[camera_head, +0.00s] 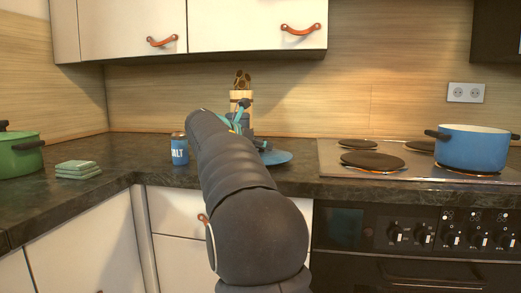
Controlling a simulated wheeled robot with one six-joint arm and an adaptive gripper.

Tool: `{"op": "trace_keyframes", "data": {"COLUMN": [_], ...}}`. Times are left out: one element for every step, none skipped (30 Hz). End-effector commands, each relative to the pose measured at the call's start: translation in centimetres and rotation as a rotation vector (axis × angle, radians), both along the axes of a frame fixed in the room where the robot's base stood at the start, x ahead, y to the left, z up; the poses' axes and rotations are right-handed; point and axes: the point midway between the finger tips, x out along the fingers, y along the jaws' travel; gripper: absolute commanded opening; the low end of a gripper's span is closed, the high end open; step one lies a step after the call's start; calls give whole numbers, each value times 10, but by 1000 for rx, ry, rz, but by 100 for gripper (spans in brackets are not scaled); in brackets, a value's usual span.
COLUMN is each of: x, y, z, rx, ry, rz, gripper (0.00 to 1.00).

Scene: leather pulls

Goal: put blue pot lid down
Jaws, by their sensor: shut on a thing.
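A blue pot lid (276,157) shows just to the right of my arm, at the dark countertop between the salt and the stove. My gripper (262,144) is shut on the lid at its top. My arm hides the left part of the lid. I cannot tell whether the lid touches the counter or hangs slightly above it. The blue pot (473,148) stands without a lid on the right part of the stove.
A blue salt container (180,150) stands left of my arm. A utensil holder (241,98) is behind my gripper. The stove (335,160) has several dark burners. Folded green cloths (78,170) and a green pot (20,156) are at left. Counter (130,152) near the salt is clear.

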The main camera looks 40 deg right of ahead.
Motion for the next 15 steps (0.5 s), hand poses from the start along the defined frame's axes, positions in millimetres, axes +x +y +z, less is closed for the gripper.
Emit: {"op": "trace_keyframes", "data": {"x": [0, -1, 0, 0, 0, 0, 0, 0, 0, 0, 0, 0, 0, 0, 0], "y": [0, 0, 0, 0, 0, 0, 0, 0, 0, 0, 0, 0, 0, 0, 0], "z": [-3, -3, -2, -2, -2, -2, -2, -2, -3, -4, -5, -6, -6, -6, -6], "rx": [-2, -2, -2, -2, -2, -2, -2, -2, -2, -1, -1, -1, -1, -1, -1], "ry": [-2, -3, -3, -3, -3, -3, -3, -3, -3, -2, -1, -1, -1, -1, -1], "rz": [1, 0, 0, 0, 0, 0, 0, 0, 0, 0, 0, 0, 0, 0, 0], "gripper": [0, 0, 0, 0, 0, 0, 0, 0, 0, 0, 0, 0, 41, 49, 59]}}
